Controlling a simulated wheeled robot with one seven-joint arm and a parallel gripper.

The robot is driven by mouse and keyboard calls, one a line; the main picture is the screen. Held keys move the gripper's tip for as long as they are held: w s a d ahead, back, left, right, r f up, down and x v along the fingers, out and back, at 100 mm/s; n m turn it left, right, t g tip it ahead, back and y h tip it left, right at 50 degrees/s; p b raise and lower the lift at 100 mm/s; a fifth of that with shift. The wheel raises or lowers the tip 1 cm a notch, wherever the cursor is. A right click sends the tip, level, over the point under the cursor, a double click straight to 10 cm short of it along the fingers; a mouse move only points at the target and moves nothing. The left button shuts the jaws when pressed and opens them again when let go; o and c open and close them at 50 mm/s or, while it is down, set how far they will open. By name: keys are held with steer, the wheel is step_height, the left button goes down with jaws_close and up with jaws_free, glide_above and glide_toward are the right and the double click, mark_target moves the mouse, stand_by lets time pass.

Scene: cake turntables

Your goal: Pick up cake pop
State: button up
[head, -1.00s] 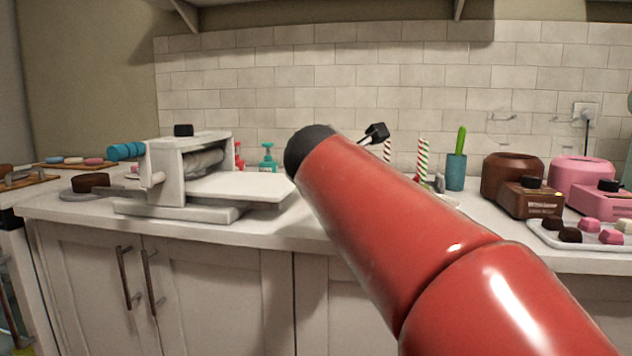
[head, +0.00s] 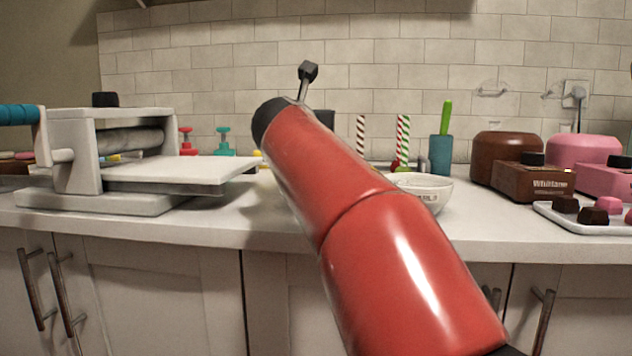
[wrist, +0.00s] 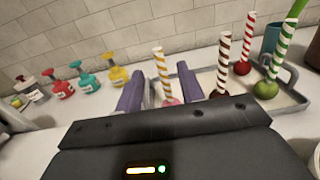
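In the wrist view, my gripper (wrist: 159,88) has its two purple fingers spread apart. A cake pop with a yellow-and-white striped stick (wrist: 160,68) and pink ball (wrist: 171,101) shows upright in the gap between them, apparently not clamped; its depth is hard to judge. To the right stand a dark cake pop (wrist: 218,94) with a brown-striped stick, a red one (wrist: 242,68) and a green one (wrist: 266,90), on a grey-rimmed tray (wrist: 190,75). In the head view, striped sticks (head: 403,135) show behind my arm, which hides the gripper.
Red, teal and yellow pump bottles (wrist: 117,77) stand left of the tray. A teal cup (head: 440,155), white bowl (head: 425,190), brown melter (head: 533,180) and chocolate tray (head: 590,225) lie right. A white dough roller (head: 110,160) stands left; counter space before it is clear.

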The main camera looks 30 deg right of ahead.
steer(key=x, duration=0.5)
steer(key=f+x, duration=0.1)
steer(key=x, duration=0.2)
steer(key=shift+w+d+p, duration=0.1)
steer(key=shift+w+p, duration=0.2)
jaws_close()
